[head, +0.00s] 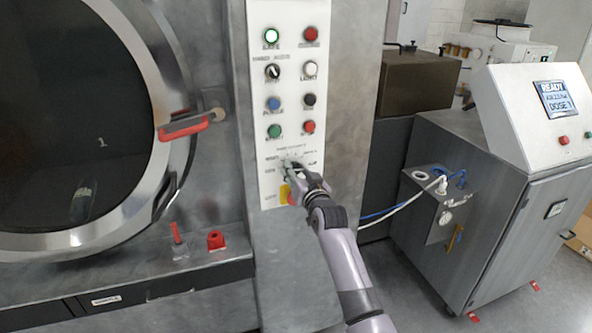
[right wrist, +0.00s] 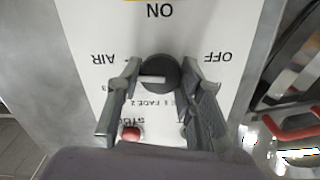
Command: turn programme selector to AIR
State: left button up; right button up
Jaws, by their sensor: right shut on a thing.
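The programme selector (right wrist: 158,75) is a round dark knob with a white pointer bar, on a white panel that appears upside down in the right wrist view. The bar lies nearly level across the knob, its left end just below the level of the AIR label (right wrist: 124,59) at upper left. OFF is printed at right and ON above. My right gripper (right wrist: 158,79) is shut on the knob, one finger on each side. In the head view my right gripper (head: 291,166) reaches the lower panel and mostly hides the selector. My left gripper is not in view.
The control panel (head: 293,88) carries lamps and buttons above the selector, with a yellow-and-red switch (head: 285,193) below it. A round door with a red handle (head: 185,126) stands at left. A grey cabinet (head: 490,190) with a display stands at right, with hoses at its side.

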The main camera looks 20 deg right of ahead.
jog(key=shift+f+m, duration=0.2)
jog(key=shift+m, duration=0.4)
jog(key=o, duration=1.1)
jog(key=shift+r, duration=0.15)
jog(key=shift+s, duration=0.1)
jog(key=s, duration=1.2)
jog(key=shift+d, duration=0.2)
jog(key=shift+w, duration=0.1)
